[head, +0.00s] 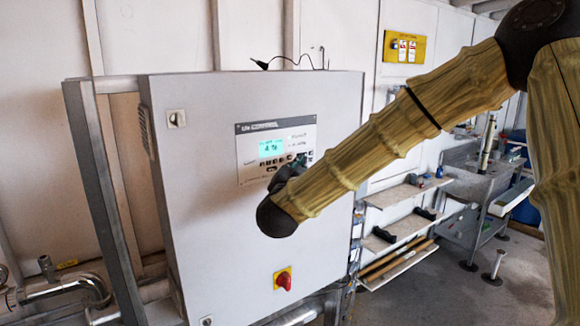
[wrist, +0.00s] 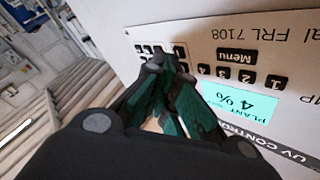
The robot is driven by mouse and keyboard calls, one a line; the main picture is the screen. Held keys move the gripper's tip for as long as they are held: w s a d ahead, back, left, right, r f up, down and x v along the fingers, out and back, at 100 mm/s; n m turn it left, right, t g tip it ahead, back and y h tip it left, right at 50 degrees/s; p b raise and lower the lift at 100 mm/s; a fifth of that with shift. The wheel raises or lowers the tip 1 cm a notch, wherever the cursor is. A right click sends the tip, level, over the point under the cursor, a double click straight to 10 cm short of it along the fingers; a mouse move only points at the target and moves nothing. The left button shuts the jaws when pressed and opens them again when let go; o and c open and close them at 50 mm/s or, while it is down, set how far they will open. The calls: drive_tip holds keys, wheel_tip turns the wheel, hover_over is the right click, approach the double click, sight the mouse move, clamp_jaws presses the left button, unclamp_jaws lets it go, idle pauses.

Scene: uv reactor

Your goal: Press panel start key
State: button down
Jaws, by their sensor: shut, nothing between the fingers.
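The control panel (head: 250,150) is a pale plate with a lit cyan screen (head: 272,148) and rows of small dark keys, set on a grey cabinet door. In the wrist view the panel (wrist: 215,38) appears upside down, with a Menu key (wrist: 236,57), numbered keys and the screen (wrist: 268,103). My gripper (wrist: 168,66) is shut and empty, its green-sided fingertips at the key block on the picture's left, covering some keys. I cannot tell whether they touch. No key's start label is readable. In the head view my gripper (head: 302,160) is partly hidden by my wrist.
The grey cabinet (head: 200,230) bears a red rotary switch (head: 283,280) on a yellow plate below the panel. Pipes (head: 75,290) run at lower left. Shelves (head: 400,230) and a steel sink unit (head: 475,180) stand at right, with clear floor in front.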

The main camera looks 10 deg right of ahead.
drive_tip(key=shift+s+d, duration=0.15)
drive_tip(key=shift+s, duration=0.3)
drive_tip(key=s, duration=0.1)
drive_tip(key=s+d, duration=0.1)
drive_tip(key=s, duration=0.1)
drive_tip(key=s+b, duration=0.1)
drive_tip(key=shift+s+d, duration=0.35)
idle(0.7)
